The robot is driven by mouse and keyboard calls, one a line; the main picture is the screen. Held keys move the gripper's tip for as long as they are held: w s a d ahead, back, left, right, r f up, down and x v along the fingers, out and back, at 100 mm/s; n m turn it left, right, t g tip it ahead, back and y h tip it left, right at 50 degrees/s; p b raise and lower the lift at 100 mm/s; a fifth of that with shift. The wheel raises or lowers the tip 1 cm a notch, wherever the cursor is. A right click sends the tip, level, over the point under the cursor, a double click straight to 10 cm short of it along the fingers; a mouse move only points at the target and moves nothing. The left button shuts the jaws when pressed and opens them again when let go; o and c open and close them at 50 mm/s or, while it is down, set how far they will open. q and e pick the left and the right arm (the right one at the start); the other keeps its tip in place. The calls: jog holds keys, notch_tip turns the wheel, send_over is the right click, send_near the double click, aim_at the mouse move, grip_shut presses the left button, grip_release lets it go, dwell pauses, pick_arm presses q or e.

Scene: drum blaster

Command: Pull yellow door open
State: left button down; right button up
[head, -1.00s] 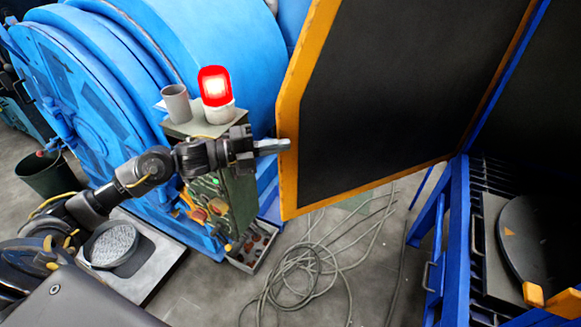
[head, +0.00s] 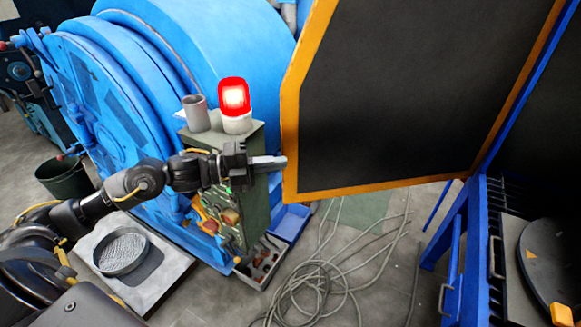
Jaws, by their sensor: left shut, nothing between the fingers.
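The yellow door (head: 289,115) has a yellow-orange frame around a large black panel and stands swung out from the blue machine (head: 466,215) on the right. My left gripper (head: 284,162) is shut with nothing between its fingers. Its fingertips are at the door's left edge, low on the frame; I cannot tell whether they touch it. Any handle on the door is hidden or out of view. My right gripper is not in view.
A green control box (head: 243,205) with a lit red lamp (head: 235,100) and a grey cup (head: 195,113) stands behind my left gripper. A large blue drum machine (head: 130,90) fills the back left. Loose cables (head: 320,285) lie on the floor below the door.

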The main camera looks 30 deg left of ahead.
pick_arm(q)
jog(key=a, duration=0.1)
jog(key=s+a+b, duration=0.1)
jog(key=a, duration=0.2)
jog(key=shift+s+a, duration=0.35)
jog(key=shift+s, duration=0.05)
jog(key=c, duration=2.1)
grip_release()
